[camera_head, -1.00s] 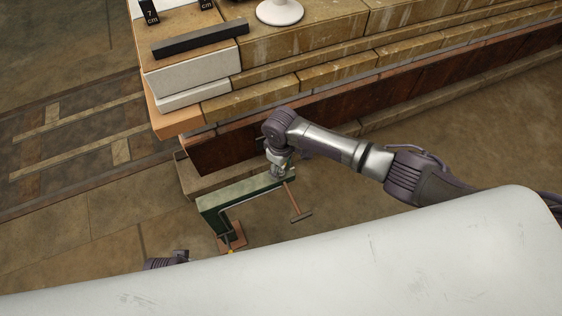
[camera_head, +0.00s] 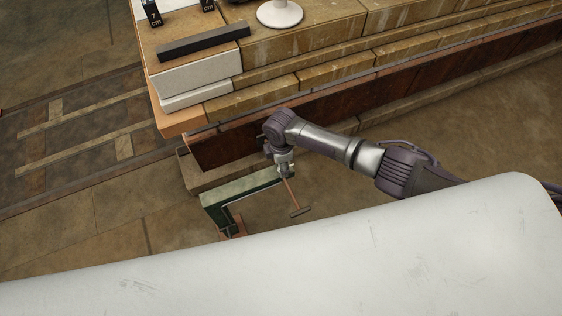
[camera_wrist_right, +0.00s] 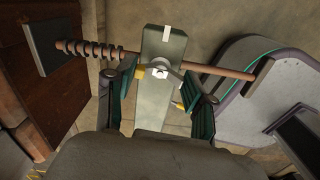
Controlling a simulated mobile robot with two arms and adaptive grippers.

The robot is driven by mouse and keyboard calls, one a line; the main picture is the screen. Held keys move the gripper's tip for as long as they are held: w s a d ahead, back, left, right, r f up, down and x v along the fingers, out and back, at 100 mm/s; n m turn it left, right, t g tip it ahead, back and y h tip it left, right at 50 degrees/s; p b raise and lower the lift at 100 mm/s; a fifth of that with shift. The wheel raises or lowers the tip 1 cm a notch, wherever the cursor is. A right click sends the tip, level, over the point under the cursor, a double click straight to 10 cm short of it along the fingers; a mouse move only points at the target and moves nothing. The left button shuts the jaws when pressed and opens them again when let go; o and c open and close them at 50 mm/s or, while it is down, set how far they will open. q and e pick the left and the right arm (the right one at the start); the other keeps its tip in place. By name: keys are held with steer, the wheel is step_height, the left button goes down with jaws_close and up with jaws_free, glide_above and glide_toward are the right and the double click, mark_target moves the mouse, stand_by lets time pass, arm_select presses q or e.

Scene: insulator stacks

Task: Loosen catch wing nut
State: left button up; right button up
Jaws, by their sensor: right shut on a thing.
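The green frame (camera_head: 244,187) stands beside the low stepped structure, with a copper-coloured rod (camera_head: 293,193) ending in a crossbar. My right gripper (camera_head: 284,170) is at the frame's right end. In the right wrist view, the green bar (camera_wrist_right: 153,110) runs up between the two fingers of my right gripper (camera_wrist_right: 160,88). A small grey catch wing nut (camera_wrist_right: 163,70) sits on the bar's face, with a pale square beside it. The fingers are closed in around it; the exact contact is partly hidden. My left gripper is not in view.
The rod (camera_wrist_right: 222,72) crosses the bar and carries a coiled spring (camera_wrist_right: 88,49) at left. The reddish-brown panel (camera_head: 233,147) runs close behind the gripper. A dark bar (camera_head: 202,42) and a white round base (camera_head: 279,13) are on the top ledge. My white body covers the foreground.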

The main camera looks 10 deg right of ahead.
steer(key=shift+n, duration=1)
steer(key=shift+a, duration=0.1)
steer(key=o, duration=1.2)
steer(key=shift+c, duration=0.2)
step_height(320, 180, up, 12)
